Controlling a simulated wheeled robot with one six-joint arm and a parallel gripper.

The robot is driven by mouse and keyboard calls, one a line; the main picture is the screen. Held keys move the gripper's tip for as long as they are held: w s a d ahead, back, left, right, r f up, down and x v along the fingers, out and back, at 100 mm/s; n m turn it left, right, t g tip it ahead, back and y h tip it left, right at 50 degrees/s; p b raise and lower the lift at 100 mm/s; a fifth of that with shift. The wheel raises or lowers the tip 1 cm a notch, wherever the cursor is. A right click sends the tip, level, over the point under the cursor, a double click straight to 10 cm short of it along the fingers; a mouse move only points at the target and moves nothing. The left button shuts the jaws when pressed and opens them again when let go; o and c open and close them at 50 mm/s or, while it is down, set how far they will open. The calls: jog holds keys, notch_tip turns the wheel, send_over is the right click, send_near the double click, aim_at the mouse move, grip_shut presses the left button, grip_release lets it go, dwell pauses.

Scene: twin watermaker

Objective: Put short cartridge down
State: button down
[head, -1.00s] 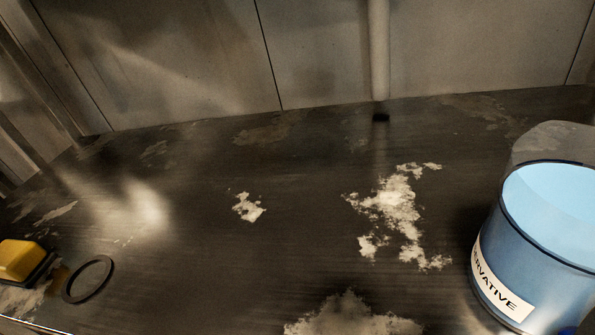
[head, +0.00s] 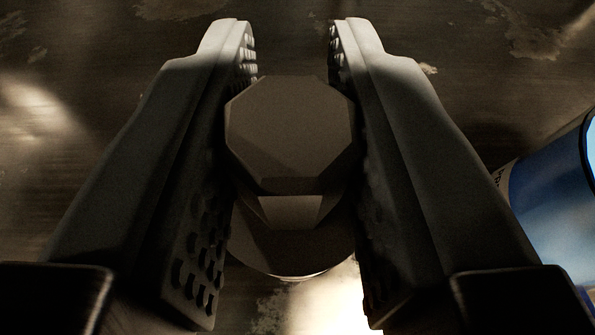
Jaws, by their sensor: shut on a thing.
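My gripper (head: 290,45) fills the middle of the head view, with one padded finger on each side. It is shut on the short cartridge (head: 290,130), a dark grey piece with an eight-sided end facing the camera. A wider rounded part of the cartridge shows below that end. The dark, stained bench top (head: 480,75) lies beyond the fingers. Whether the cartridge touches the bench is hidden from this angle.
A blue container (head: 555,205) with a label stands close to the right finger, cut off by the right edge. Bench top shows bare at the upper left. A bright patch of light lies below the cartridge.

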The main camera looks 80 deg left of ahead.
jog(key=shift+f, duration=2.15)
jog(key=shift+f, duration=0.1)
jog(key=c, duration=1.3)
grip_release()
jog(key=v, duration=1.2)
